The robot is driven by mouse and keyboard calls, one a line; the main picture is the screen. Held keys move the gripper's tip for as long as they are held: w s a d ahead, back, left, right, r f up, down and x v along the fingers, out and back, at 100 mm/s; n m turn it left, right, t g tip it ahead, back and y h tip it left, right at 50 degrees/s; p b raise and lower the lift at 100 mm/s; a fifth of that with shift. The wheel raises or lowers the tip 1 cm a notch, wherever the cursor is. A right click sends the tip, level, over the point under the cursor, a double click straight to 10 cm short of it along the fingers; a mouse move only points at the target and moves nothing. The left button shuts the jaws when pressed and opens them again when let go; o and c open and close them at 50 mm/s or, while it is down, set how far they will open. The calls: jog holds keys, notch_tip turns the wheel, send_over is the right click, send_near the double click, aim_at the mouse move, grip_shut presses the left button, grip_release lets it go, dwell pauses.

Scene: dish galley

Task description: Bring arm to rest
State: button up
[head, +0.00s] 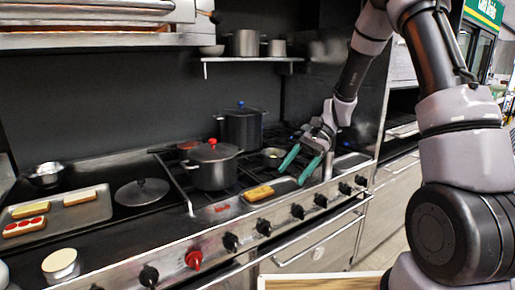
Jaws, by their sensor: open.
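My gripper (300,164) has two green fingers spread apart with nothing between them. It hangs over the front right part of the stove (128,230), above and right of a yellow-brown slab of food (258,193) on a dark tray. My arm reaches from the right side of the picture, bends at the top and comes down to the gripper. I cannot tell whether the fingertips touch the surface below.
A pot with a red knob (214,166) and a taller pot with a blue knob (242,128) stand left of my gripper. A small pan (273,157) is close behind it. A tray (92,214) with bread slices lies at the left. A wall shelf (250,60) holds pots.

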jog(key=s+d+r+n+t+h, duration=0.2)
jog(key=s+d+r+t, duration=0.3)
jog(key=r, duration=0.7)
jog(key=s+d+r+n+t+h, duration=0.2)
jog(key=s+d+r+t+h, duration=0.1)
jog(key=s+d+r+t, duration=0.3)
jog(key=s+d+r, duration=0.2)
jog(key=s+r, duration=0.2)
jog(key=r, duration=0.2)
jog(key=shift+d+n+h, duration=0.25)
jog(key=shift+n+h, duration=0.15)
jog(key=shift+s+d+r+t, duration=0.15)
jog(key=shift+s+t, duration=0.15)
jog(key=shift+t, duration=0.2)
jog(key=shift+c, duration=0.3)
